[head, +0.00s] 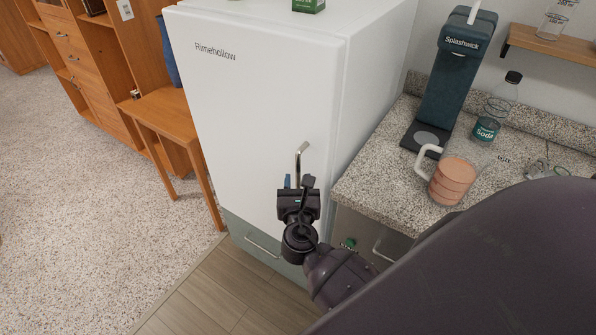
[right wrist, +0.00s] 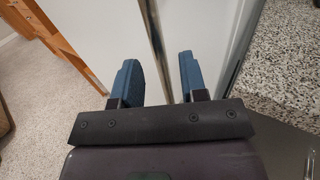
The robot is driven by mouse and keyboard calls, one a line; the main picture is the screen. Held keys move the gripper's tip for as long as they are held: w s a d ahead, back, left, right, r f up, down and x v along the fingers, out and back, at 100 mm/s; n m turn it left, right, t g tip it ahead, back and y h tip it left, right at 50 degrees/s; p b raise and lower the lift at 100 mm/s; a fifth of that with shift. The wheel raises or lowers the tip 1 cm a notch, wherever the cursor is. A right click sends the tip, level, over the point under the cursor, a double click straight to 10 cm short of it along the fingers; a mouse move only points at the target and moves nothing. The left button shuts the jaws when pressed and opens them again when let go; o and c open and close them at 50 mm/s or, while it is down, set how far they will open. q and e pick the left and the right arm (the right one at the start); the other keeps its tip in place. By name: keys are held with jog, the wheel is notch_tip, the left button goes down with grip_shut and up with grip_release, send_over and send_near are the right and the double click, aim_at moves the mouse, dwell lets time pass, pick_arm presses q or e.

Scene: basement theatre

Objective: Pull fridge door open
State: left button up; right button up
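The white fridge (head: 255,95) stands upright with its door shut, marked "Rimehollow". Its metal bar handle (head: 299,160) is vertical, near the door's right edge; its lower part is hidden by my right gripper. My right gripper (head: 299,182) is open at the lower end of the handle. In the right wrist view the handle (right wrist: 155,40) runs between the two blue fingers of the gripper (right wrist: 160,80), with gaps on both sides. I cannot tell how deep the handle sits between them. My left gripper is not in view.
A granite counter (head: 385,180) to the right holds a dark drink machine (head: 445,80), a soda bottle (head: 490,115) and a pitcher (head: 452,180). A wooden table (head: 165,115) stands left of the fridge. Open floor (head: 80,220) lies at left. My arm covers the lower right.

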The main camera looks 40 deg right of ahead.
aim_at(298, 175)
jog(key=shift+x, duration=1.7)
jog(key=shift+c, duration=0.3)
grip_shut()
